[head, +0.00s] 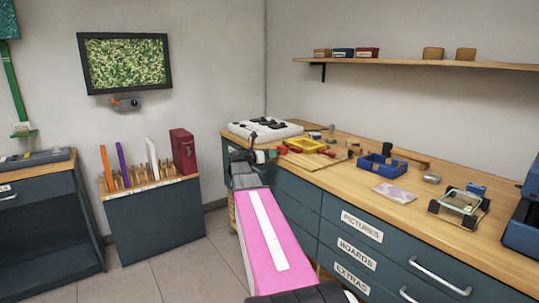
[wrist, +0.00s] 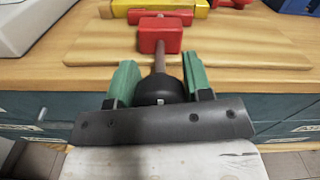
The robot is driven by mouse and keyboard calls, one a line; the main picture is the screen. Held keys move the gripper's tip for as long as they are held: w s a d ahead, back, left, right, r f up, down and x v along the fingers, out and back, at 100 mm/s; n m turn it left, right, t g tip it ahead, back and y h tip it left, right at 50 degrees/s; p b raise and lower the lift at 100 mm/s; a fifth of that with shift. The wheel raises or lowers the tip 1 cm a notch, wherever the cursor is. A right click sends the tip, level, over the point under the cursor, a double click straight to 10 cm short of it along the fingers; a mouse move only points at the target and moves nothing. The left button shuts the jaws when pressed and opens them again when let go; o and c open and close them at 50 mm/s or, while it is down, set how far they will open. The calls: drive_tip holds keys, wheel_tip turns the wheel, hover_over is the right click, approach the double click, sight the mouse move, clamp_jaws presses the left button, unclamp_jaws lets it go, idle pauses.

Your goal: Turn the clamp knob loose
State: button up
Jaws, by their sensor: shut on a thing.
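In the wrist view, the clamp knob (wrist: 158,91) is a dark round grip on a metal shaft at the bench's front edge. The shaft runs away from me to a red clamp block (wrist: 160,35) over a wooden board. My gripper (wrist: 160,76) has two green fingers, one on each side of the knob, and is shut on it. In the head view, my gripper (head: 261,156) is at the near left bench edge, beside the red clamp block (head: 283,149). The knob is hard to make out there.
A yellow frame (head: 306,145) lies just behind the clamp. A white box-like device (head: 262,129) stands to its left. A blue tray (head: 381,166) and a mallet (head: 405,154) are to the right. Drawers (head: 345,229) fill the bench front below.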

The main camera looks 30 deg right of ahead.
drive_tip(key=o, duration=0.9)
drive_tip(key=shift+a, duration=0.1)
drive_tip(key=a, duration=0.3)
drive_tip(key=s+a, duration=0.1)
drive_tip(key=a, duration=0.6)
drive_tip(key=shift+s+a, duration=0.25)
drive_tip(key=shift+a, duration=0.05)
